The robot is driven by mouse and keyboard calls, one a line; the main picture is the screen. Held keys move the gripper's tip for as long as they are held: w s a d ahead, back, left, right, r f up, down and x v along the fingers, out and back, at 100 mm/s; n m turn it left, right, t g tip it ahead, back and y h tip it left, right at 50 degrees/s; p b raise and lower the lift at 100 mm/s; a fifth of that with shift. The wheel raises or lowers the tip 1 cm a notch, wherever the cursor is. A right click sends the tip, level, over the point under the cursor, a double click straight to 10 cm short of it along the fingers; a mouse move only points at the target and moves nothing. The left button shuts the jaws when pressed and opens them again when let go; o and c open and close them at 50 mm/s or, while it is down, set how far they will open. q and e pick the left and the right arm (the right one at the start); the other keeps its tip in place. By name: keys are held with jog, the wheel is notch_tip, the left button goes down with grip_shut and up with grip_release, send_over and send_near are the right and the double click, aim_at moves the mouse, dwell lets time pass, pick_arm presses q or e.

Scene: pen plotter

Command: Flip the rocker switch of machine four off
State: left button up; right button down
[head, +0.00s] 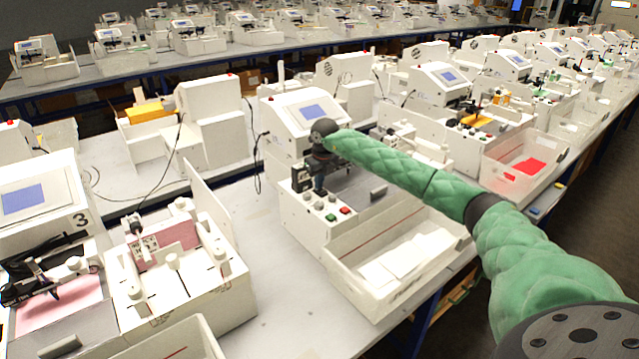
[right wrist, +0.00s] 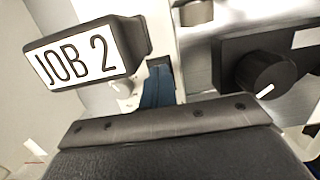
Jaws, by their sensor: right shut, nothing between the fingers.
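A white pen plotter machine (head: 300,222) with a blue screen (head: 313,111) stands at the middle of the near table, beside the machine marked 3 (head: 40,200). Its own number does not show. My right gripper (head: 320,188) is shut and empty, pointing down close over this machine's front left part, above its buttons. I cannot tell whether it touches anything. A rocker switch cannot be made out; gripper and arm cover part of the machine. The right wrist view shows a JOB 2 tag (right wrist: 80,57) and a black knob (right wrist: 265,82) close by. My left gripper is out of view.
A green button (head: 331,217) and a red button (head: 345,210) sit on the machine's front. A white bin (head: 350,277) with paper stands before it. Bare table lies between this machine and the left one. More machines line the tables behind and to the right.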

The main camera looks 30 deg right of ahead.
jog(key=shift+s+f, duration=0.15)
jog(key=shift+s, duration=0.05)
jog(key=shift+s+d, duration=0.1)
jog(key=shift+s, duration=0.5)
jog(key=shift+r, duration=0.25)
